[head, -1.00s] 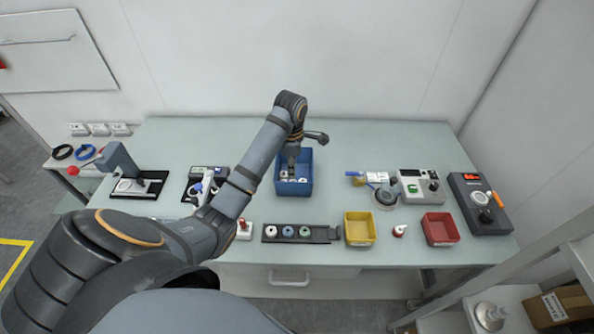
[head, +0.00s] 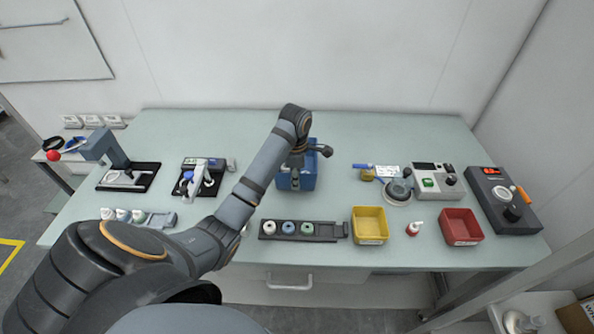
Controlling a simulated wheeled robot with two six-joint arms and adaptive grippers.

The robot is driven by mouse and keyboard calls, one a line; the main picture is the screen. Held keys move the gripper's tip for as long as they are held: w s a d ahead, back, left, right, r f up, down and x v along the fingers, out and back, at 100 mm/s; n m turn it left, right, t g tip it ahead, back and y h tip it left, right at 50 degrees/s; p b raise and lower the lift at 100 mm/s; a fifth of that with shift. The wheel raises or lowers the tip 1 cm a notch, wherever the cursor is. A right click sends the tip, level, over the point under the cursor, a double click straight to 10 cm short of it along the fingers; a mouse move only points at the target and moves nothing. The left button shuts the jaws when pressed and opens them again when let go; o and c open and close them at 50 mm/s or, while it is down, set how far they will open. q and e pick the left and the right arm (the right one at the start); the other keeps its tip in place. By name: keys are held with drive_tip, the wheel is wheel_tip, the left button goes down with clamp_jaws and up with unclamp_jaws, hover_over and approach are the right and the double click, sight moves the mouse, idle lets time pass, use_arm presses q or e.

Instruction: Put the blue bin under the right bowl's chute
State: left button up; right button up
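The blue bin (head: 309,166) stands on the bench, back of centre. My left arm reaches over it from the left, and my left gripper (head: 295,183) points down at the bin's near side. The arm and gripper cover much of the bin and its inside. I cannot tell whether the fingers are apart or closed on the bin wall. A round dark grey bowl-like unit (head: 398,190) sits on the right part of the bench, beside a light grey control box (head: 438,182). I cannot make out a chute on it. My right gripper is not in view.
A yellow bin (head: 370,224) and a red bin (head: 460,226) stand along the front edge, with a small white, red-tipped bottle (head: 414,228) between them. A black tray with several spools (head: 290,228) lies front centre. Bare bench (head: 340,190) lies right of the blue bin.

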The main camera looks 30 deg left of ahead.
use_arm(q)
drive_tip(key=shift+s+r, duration=0.2)
drive_tip(key=shift+r, duration=0.05)
drive_tip(key=shift+c, duration=1.4)
clamp_jaws()
drive_tip(key=shift+w+r+p, duration=0.1)
drive_tip(key=shift+r+p, duration=0.4)
drive_tip(key=shift+p, duration=0.05)
wheel_tip(320, 180, up, 2)
drive_tip(key=shift+r+p, duration=0.15)
drive_tip(key=shift+p, duration=0.95)
drive_tip(key=s+d+r+p, duration=0.3)
drive_tip(key=s+r+p, duration=0.6)
drive_tip(key=s+p, duration=0.2)
drive_tip(key=s, duration=0.2)
drive_tip(key=shift+s+d+r, duration=0.15)
drive_tip(key=shift+s+r, duration=0.15)
drive_tip(key=shift+s, duration=0.05)
